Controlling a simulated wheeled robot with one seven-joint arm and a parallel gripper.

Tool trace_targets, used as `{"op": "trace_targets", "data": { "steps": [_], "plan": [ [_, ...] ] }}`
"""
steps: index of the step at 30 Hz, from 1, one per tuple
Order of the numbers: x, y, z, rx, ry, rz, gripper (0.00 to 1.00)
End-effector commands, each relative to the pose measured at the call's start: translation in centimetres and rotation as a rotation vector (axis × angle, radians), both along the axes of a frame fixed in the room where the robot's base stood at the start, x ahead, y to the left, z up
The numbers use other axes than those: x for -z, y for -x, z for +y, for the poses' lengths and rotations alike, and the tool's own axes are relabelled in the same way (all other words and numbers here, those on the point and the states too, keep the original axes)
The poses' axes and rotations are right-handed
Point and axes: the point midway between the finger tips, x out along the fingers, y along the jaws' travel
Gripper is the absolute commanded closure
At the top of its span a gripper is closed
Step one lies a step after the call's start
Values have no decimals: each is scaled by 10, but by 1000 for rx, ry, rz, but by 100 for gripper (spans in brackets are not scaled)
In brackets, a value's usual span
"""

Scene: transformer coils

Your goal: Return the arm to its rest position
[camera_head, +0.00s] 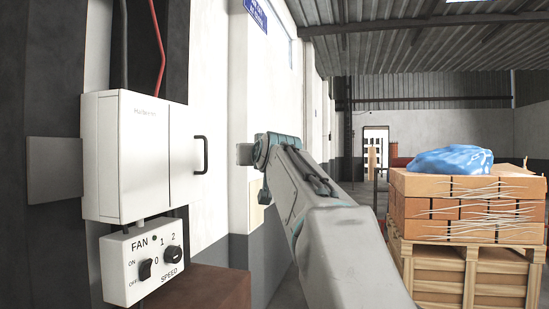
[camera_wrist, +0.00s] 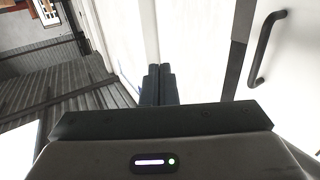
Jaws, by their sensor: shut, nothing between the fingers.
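My arm (camera_head: 335,235) reaches up from the lower right in the head view, and its far end is near the wall, to the right of the white cabinet. In the wrist view my gripper (camera_wrist: 157,82) has its two dark fingers together, with nothing between them. The white wall cabinet (camera_head: 110,155) has a dark handle (camera_head: 201,155), which also shows at the right of the wrist view (camera_wrist: 262,50). My fingers are apart from the handle. The cabinet door looks shut.
A fan control box (camera_head: 143,262) with two knobs sits below the cabinet. A wooden pallet crate (camera_head: 470,275) with stacked bricks (camera_head: 425,208) and a blue plastic sheet (camera_head: 450,161) stands at right. Open floor lies beyond my arm.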

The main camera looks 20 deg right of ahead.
Motion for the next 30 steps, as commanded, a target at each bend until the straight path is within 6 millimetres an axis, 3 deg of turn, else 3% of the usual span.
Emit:
{"op": "trace_targets", "data": {
  "steps": [9, 20, 23, 25, 30],
  "plan": [
    [2, 17, -33, 3, -1, 0, 100],
    [5, 22, -37, -5, -4, 16, 100],
    [27, 27, -28, -21, -20, 70, 100],
    [52, 34, -16, -39, -39, 136, 100],
    [135, 65, 18, -87, -85, 345, 100]
  ]
}}
